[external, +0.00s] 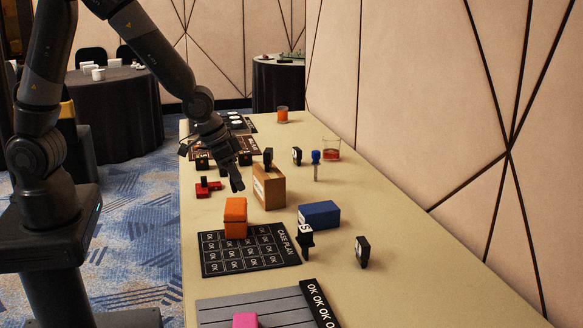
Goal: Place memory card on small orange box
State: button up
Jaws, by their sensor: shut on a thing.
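The small orange box (236,217) stands on the black CASE PLAN mat (283,257), at its far edge. My gripper (236,181) points down and to the right, above the table and just beyond the orange box in the picture. It is shut on a small dark thing at its fingertips, apparently the memory card; its outline blends with the dark fingers. The gripper looks clear of the box top. I see no other thing that I can name as the memory card.
A wooden block (268,186) stands close to the gripper's right. A blue box (319,215), a black upright piece (305,241) and another black piece (362,251) stand further right. A red part (208,188) lies left. A grey slatted board (258,308) is in front.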

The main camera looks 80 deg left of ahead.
aim_at(238, 205)
jog(key=shift+w+a+f, duration=0.1)
jog(key=shift+a+f, duration=0.05)
jog(key=shift+f, duration=1.95)
jog(key=shift+f, duration=0.15)
jog(key=o, duration=1)
jog(key=s+a+f+v, duration=0.1)
jog(key=s+v, duration=0.1)
jog(key=v, duration=1)
jog(key=s+a+f+v, duration=0.1)
jog(key=s+v, duration=0.1)
jog(key=v, duration=1)
jog(key=shift+t, duration=0.6)
jog(key=s+r, duration=0.2)
jog(key=s, duration=0.2)
jog(key=s+a+r, duration=0.1)
jog(key=s+r, duration=0.1)
jog(key=s, duration=0.2)
jog(key=s+r, duration=0.2)
jog(key=s, duration=0.1)
jog(key=shift+s+a, duration=0.25)
jog(key=shift+s, duration=0.15)
